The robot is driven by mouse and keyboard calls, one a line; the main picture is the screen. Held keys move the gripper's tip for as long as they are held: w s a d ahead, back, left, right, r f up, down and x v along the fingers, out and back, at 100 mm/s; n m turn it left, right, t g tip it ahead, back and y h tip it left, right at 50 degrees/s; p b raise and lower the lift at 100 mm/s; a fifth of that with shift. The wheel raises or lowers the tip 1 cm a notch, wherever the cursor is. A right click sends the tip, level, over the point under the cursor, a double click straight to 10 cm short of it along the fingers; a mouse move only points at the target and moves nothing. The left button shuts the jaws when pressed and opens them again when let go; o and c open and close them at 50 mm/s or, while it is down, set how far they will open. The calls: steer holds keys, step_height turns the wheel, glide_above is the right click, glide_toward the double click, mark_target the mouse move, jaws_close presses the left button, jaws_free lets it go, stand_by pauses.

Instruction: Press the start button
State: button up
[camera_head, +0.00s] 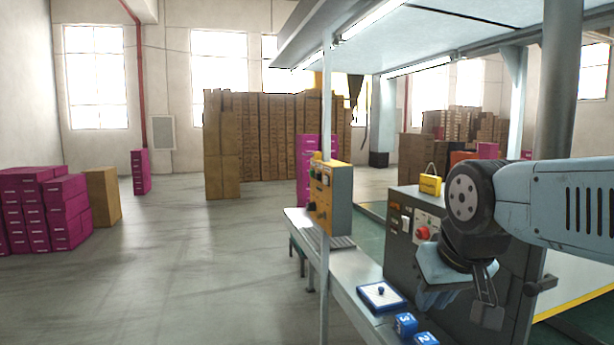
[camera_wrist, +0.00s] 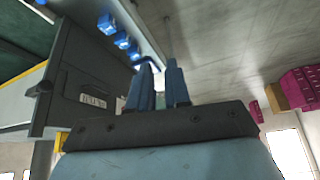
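A yellow-faced control box (camera_head: 325,190) with small buttons, one of them green, stands at the far end of the workbench in the head view. Nearer, a dark machine cabinet (camera_head: 402,262) carries a panel with a red round button (camera_head: 423,232), a white switch and small green spots. I cannot read which one is the start button. My gripper's light-blue end is in front of the cabinet, partly covering it. In the wrist view my gripper (camera_wrist: 161,68) shows two blue fingers with a narrow gap and nothing between them. It touches no button that I can see.
A blue-and-white tray with a knob (camera_head: 381,295) and blue numbered blocks (camera_head: 405,324) sit on the bench (camera_head: 345,262). A metal post (camera_head: 325,120) rises beside the control box. Magenta boxes (camera_head: 66,210) stand left; the floor between is clear.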

jaws_close()
stand_by(1.4)
